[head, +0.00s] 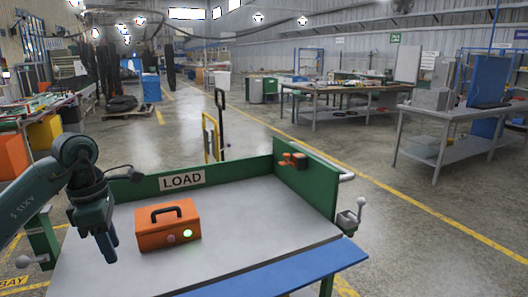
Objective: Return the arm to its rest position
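My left arm (78,165) comes in from the left in the head view and bends down over the left side of the workbench. Its dark teal gripper (106,246) points downward, left of an orange box with a black handle (168,229) and apart from it. I see nothing held in it, but its fingers overlap and I cannot tell whether they are apart. My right arm and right gripper are not in view. No hose shows clearly on the bench.
The grey benchtop (230,235) has a green back panel with a LOAD sign (182,180) and a green right side panel (306,188) bearing an orange fitting (294,160). A blue front strip (300,272) edges it. The benchtop right of the box is clear.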

